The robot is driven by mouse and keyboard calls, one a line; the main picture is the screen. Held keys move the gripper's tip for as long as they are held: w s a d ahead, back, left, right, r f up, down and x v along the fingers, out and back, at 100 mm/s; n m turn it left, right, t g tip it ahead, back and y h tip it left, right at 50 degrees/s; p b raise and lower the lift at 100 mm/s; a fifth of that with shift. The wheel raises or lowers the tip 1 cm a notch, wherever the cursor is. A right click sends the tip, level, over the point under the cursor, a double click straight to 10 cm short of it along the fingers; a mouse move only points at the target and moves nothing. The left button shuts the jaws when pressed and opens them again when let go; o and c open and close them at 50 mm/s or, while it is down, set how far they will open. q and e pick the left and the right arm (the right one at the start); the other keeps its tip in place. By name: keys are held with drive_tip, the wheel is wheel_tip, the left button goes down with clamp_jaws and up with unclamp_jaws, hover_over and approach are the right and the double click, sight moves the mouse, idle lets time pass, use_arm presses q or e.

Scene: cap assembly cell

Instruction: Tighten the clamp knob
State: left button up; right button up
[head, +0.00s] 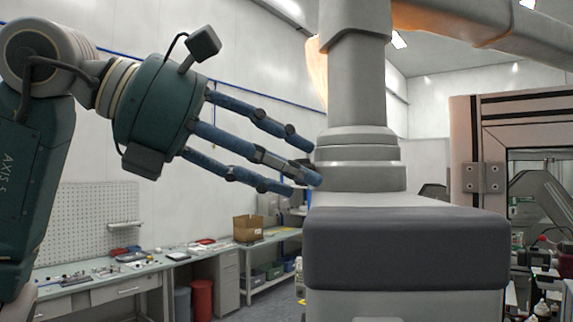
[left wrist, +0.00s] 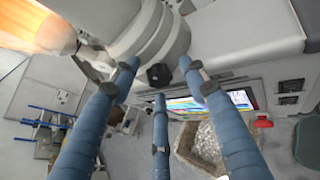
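The clamp knob (left wrist: 159,75) is small, black and faceted. In the left wrist view it sits on the underside of the ringed grey collar (left wrist: 150,40). That collar also shows in the head view (head: 362,176), where I cannot make out the knob. My left gripper (head: 303,168) reaches in from the left with three long blue fingers, their tips close to the collar. In the left wrist view the fingers (left wrist: 157,78) are spread on the left, right and below the knob, with visible gaps; they hold nothing. My right gripper is not in view.
A dark padded block (head: 405,255) stands under the collar. A workbench (head: 100,285) with small parts and a cardboard box (head: 248,228) are behind at left. A pinkish cabinet frame (head: 478,150) stands at right. In the wrist view, a lit screen (left wrist: 205,103) is beyond the fingers.

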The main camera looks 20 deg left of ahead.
use_arm(q)
drive_tip(key=v, duration=1.2)
